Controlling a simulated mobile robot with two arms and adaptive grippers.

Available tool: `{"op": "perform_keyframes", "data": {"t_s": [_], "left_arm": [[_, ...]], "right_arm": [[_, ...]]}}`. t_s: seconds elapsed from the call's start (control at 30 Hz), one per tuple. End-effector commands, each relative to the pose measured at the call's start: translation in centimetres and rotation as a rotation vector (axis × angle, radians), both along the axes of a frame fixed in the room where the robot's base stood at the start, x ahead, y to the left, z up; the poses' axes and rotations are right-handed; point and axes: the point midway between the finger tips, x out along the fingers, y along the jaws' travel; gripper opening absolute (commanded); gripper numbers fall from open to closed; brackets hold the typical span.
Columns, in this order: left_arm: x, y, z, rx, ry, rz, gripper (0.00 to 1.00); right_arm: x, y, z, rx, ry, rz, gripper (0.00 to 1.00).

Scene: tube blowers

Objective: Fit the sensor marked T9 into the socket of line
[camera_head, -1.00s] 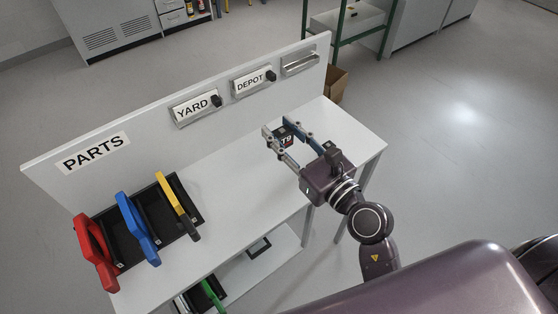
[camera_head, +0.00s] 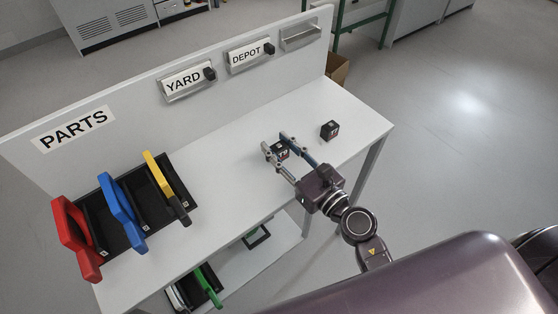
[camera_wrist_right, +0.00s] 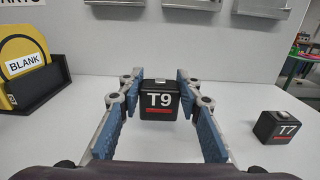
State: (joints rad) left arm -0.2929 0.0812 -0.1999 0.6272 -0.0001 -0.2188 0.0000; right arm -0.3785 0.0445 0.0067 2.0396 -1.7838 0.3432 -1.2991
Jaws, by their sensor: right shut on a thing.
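A black cube sensor marked T9 (camera_wrist_right: 159,100) is between the fingers of my right gripper (camera_wrist_right: 157,82), which is shut on it. In the head view the right gripper (camera_head: 277,143) holds the T9 cube (camera_head: 280,151) over the white table, left of a second black cube (camera_head: 330,130). In the wrist view that cube reads T7 (camera_wrist_right: 279,127); it sits on the table. My left gripper is not in view.
Red (camera_head: 76,240), blue (camera_head: 122,212) and yellow (camera_head: 165,185) pieces stand at black trays on the left. The middle of the table (camera_head: 225,175) is clear.

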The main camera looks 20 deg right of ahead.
Motion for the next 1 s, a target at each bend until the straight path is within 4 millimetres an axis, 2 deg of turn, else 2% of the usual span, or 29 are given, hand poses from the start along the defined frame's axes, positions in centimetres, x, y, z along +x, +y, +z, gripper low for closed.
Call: {"op": "perform_keyframes", "data": {"t_s": [0.1,0.2,0.67,0.7,0.87,1.0], "left_arm": [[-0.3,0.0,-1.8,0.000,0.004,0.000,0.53],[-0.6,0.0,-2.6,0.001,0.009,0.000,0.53],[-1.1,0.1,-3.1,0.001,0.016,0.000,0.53],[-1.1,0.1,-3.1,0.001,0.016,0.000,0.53],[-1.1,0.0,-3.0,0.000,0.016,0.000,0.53],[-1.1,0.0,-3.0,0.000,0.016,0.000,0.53]], "right_arm": [[0.0,0.0,-2.5,0.003,0.003,0.000,0.07],[0.0,0.0,-3.7,0.001,0.003,0.000,0.07],[0.0,0.0,-4.3,0.000,0.001,0.000,0.07],[0.0,0.0,-4.3,0.000,0.001,0.000,0.33],[0.0,0.0,-4.2,0.000,0.001,0.000,0.49],[0.0,0.0,-4.2,0.001,0.001,0.000,0.49]]}}
